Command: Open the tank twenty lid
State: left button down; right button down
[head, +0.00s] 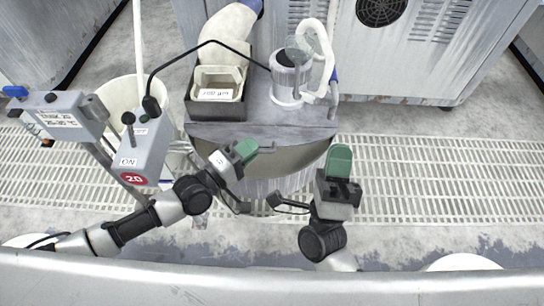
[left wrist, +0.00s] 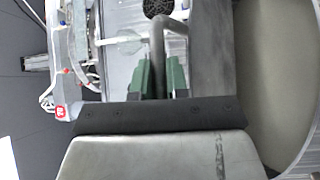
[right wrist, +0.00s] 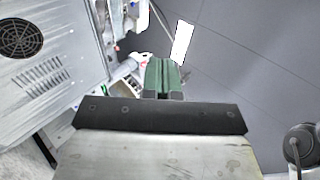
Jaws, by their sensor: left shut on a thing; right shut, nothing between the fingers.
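The tank twenty lid (head: 262,130) looks like a grey metal plate over a round tank (head: 290,160), lying across its back part. A red "20" sign (head: 134,179) marks the box at its left. My left gripper (head: 246,150) is at the front left of the tank. In the left wrist view its green fingers (left wrist: 160,78) are shut on a bent grey bar handle (left wrist: 172,24). In the head view the gripper hides this grip. My right gripper (head: 340,158) is shut and empty at the tank's front right; its green fingers meet in the right wrist view (right wrist: 163,75).
A black box with a white filter holder (head: 218,83) and a clear cylinder (head: 287,80) with a white hose stand on the grey top. A switch box (head: 145,140) and white bucket (head: 124,92) are at left. Grated floor (head: 430,180) at right is clear.

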jog(key=w+a+f+m+g+y, duration=0.1)
jog(key=a+f+m+g, duration=0.1)
jog(key=a+f+m, duration=0.3)
jog(key=w+a+f+m+g+y, duration=0.1)
jog(key=f+m+g, duration=0.15)
jog(key=f, duration=0.45)
jog(key=m+g+y, duration=0.2)
jog(key=m+g, duration=0.2)
jog(key=m, duration=0.4)
send_near(274, 146)
jog(key=w+f, duration=0.4)
jog(key=w+r, duration=0.2)
jog(key=r, duration=0.1)
jog(key=shift+w+t, duration=0.25)
jog(key=shift+w+r, duration=0.3)
jog(key=shift+r, duration=0.05)
